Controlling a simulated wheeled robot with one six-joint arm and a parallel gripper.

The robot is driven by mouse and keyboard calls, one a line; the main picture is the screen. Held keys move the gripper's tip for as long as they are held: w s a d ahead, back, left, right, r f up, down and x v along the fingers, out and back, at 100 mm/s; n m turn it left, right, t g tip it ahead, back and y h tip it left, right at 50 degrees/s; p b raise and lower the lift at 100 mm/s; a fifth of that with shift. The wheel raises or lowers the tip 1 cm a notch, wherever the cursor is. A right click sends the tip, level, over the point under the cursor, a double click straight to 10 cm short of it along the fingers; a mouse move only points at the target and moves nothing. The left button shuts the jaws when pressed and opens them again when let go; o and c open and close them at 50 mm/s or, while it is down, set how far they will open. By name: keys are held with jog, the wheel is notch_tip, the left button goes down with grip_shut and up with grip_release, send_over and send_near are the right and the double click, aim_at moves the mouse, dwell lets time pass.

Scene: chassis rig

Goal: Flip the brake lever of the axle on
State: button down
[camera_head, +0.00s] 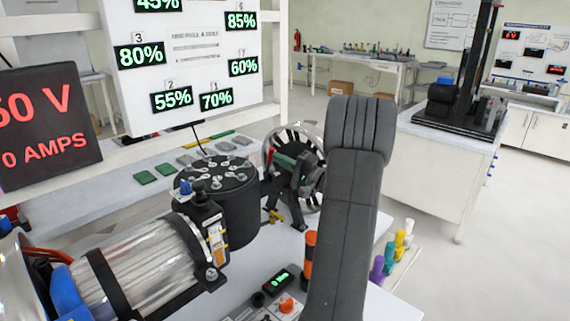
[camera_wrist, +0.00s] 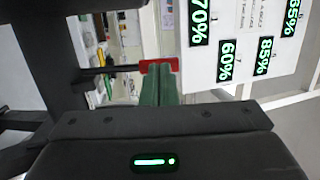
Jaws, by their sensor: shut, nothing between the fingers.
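My gripper (camera_wrist: 160,84) shows in the wrist view with its green fingers together and nothing between them. A red bar (camera_wrist: 158,65) lies just past the fingertips, at the end of a dark rod (camera_wrist: 108,69); it looks like the brake lever. I cannot tell whether the fingers touch it. In the head view, my gripper (camera_head: 284,163) is at the spoked wheel (camera_head: 275,146) of the axle, partly behind my arm.
A dark round hub (camera_head: 217,178) and a clear motor cylinder (camera_head: 140,265) stand left of the wheel on the white bench. A white board (camera_head: 190,60) with percentage displays rises behind. The floor at right is free.

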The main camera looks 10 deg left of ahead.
aim_at(270, 149)
jog(key=a+r+h+p, duration=0.1)
jog(key=w+a+r+g+h+p, duration=0.1)
jog(key=shift+w+a+m+h, duration=0.2)
jog(key=shift+w+m+h, duration=0.05)
jog(key=shift+m+h, duration=0.05)
jog(key=shift+w+a+f+g+h, duration=0.1)
jog(key=shift+w+a+g+h, duration=0.2)
jog(key=shift+a+h, duration=0.25)
jog(key=shift+w+a, duration=0.2)
jog(key=shift+w, duration=0.05)
